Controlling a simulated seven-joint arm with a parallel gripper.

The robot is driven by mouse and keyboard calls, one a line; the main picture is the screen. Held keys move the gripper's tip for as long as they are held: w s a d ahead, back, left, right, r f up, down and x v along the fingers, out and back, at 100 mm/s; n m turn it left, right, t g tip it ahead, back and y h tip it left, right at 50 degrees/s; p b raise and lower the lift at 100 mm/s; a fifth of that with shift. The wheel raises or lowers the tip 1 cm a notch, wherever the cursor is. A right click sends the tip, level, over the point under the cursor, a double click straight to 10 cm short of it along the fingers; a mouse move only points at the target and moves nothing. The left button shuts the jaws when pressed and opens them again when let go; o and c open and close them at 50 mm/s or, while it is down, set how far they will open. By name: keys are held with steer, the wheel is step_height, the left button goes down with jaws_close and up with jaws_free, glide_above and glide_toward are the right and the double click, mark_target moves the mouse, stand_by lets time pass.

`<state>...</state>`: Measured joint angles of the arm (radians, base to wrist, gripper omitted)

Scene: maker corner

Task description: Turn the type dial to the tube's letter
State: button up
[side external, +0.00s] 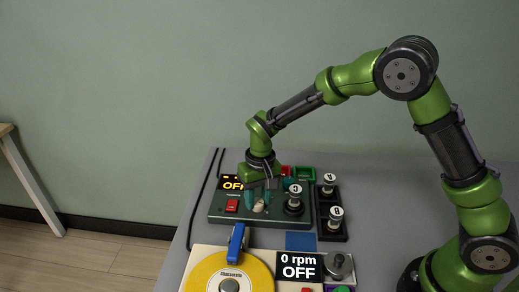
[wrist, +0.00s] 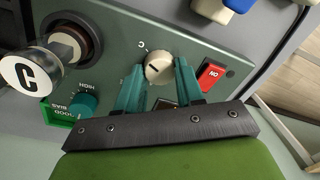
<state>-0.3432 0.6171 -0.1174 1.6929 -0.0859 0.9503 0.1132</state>
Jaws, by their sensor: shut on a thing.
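The type dial is a small cream knob (wrist: 158,68) on the dark green tester panel (wrist: 215,42); it also shows in the side view (side external: 259,206). My gripper (wrist: 160,74) has its teal fingers closed on either side of the dial, gripping it. A printed letter C sits on the panel just beside the dial in the wrist view. Other letters around it are hidden by the fingers. A dark pointer mark shows on the knob, but its exact heading is unclear. A tube (wrist: 30,72) with a C on its white cap stands in the tester socket, left of my gripper; it also shows in the side view (side external: 294,191).
A red switch (wrist: 211,74) and a teal bias knob (wrist: 83,104) flank the dial. The tester's display (side external: 233,184) reads OFF. Two more capped tubes (side external: 329,182) (side external: 336,216) stand to the right. A yellow disc machine (side external: 205,270) is in front.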

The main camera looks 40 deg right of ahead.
mark_target(261, 199)
steer(key=shift+m, duration=0.7)
steer(key=o, duration=1)
steer(key=shift+o, duration=0.2)
step_height(261, 199, up, 17)
steer(key=d, duration=0.1)
steer(key=shift+s, duration=0.2)
steer(key=s+d+r+t, duration=0.2)
steer(key=s+d+t, duration=0.1)
steer(key=s, duration=0.7)
steer(key=s+d+r+t+y, duration=0.1)
steer(key=s+d+t, duration=0.3)
steer(key=s, duration=0.5)
steer(key=shift+s+d+r, duration=0.4)
steer(key=shift+d+r, duration=0.05)
steer(key=shift+d, duration=0.15)
